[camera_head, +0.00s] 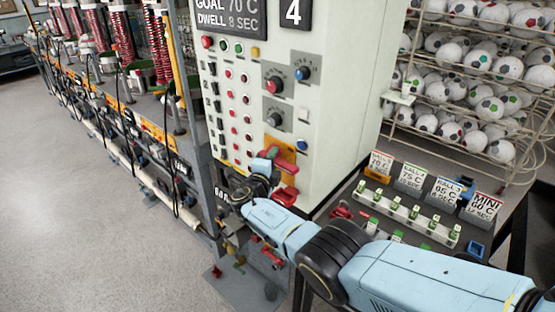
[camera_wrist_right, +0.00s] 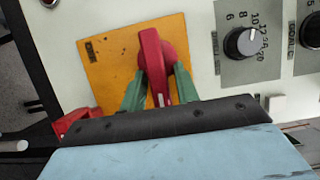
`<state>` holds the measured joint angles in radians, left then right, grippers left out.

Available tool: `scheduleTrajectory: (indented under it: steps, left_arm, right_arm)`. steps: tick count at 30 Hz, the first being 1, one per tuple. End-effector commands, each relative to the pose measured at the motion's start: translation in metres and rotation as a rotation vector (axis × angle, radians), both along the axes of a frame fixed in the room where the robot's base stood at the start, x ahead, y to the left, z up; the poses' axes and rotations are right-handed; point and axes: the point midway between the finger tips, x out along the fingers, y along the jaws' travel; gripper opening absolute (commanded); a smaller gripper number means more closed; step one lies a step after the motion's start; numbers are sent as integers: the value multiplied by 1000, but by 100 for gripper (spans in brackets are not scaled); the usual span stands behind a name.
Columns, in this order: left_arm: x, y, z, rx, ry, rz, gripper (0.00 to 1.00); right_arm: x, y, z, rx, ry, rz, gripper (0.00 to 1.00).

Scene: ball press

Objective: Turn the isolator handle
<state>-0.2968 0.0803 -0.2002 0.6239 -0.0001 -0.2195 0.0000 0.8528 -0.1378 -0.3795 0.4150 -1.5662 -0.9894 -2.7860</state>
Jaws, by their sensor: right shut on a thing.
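The red isolator handle (camera_wrist_right: 152,55) sits on a yellow-orange plate (camera_wrist_right: 100,55) on the cabinet front. In the right wrist view the green fingers of my right gripper (camera_wrist_right: 158,92) stand on both sides of the handle's lower part and are shut on it. The handle is close to upright in that view, leaning slightly. In the head view my right gripper (camera_head: 265,160) reaches the orange plate (camera_head: 290,150) low on the cabinet, and the handle is partly covered by it. My left gripper is not in view.
Another red part (camera_head: 286,196) juts out below the plate. A side table holds label cards (camera_head: 411,178) and a strip of green-topped pieces (camera_head: 405,212). Wire racks of balls (camera_head: 480,60) stand behind. The floor at left is clear.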

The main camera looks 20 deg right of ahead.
Motion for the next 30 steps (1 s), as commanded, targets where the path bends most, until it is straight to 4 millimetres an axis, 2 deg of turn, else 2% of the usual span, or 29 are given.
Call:
scheduleTrajectory:
  steps: [11, 12, 13, 23, 30]
  left_arm:
    - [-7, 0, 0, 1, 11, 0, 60]
    - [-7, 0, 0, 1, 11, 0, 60]
    - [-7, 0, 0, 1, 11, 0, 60]
    - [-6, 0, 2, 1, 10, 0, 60]
    - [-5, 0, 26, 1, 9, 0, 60]
  right_arm:
    - [0, -1, 0, -9, 7, 2, 0]
    - [0, -1, 0, -9, 7, 2, 36]
    - [0, -1, 0, -9, 7, 2, 38]
    - [-2, 1, 0, -5, 4, 3, 38]
    - [-23, 18, 3, -4, 7, 5, 38]
